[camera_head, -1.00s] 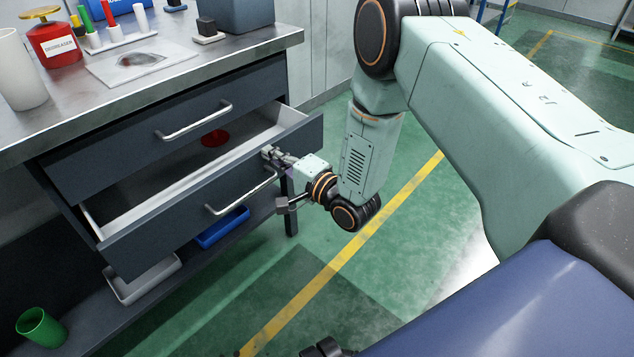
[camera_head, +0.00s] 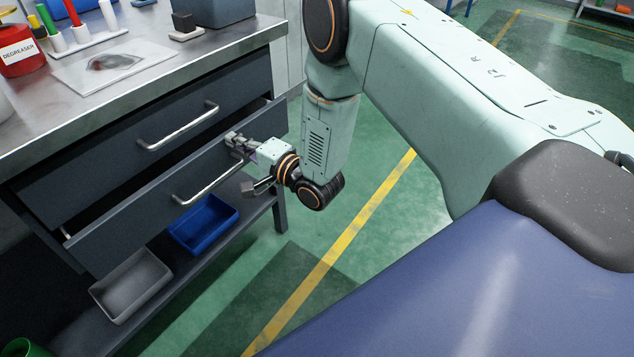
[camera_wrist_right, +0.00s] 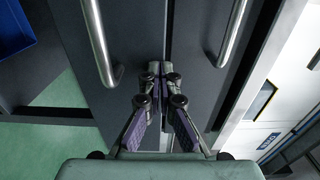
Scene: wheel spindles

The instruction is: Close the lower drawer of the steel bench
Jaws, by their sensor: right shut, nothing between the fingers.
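The lower drawer (camera_head: 130,222) of the steel bench is dark grey with a bar handle (camera_head: 207,183). It stands slightly open, its front a little proud of the bench, with a narrow dark gap above it. My right gripper (camera_head: 235,140) is shut and empty, its fingertips at the upper right part of the drawer front; contact is hard to tell. In the right wrist view the fingertips (camera_wrist_right: 162,72) lie near the drawer's top edge, between its handle (camera_wrist_right: 102,42) and the upper drawer's handle (camera_wrist_right: 232,32). My left gripper is out of view.
The upper drawer (camera_head: 150,135) is shut. A blue tray (camera_head: 203,224) and a grey tray (camera_head: 132,286) sit on the shelf below. A degreaser can (camera_head: 18,50) and pens in a holder stand on the bench top (camera_head: 180,70). Green floor right of the bench is clear.

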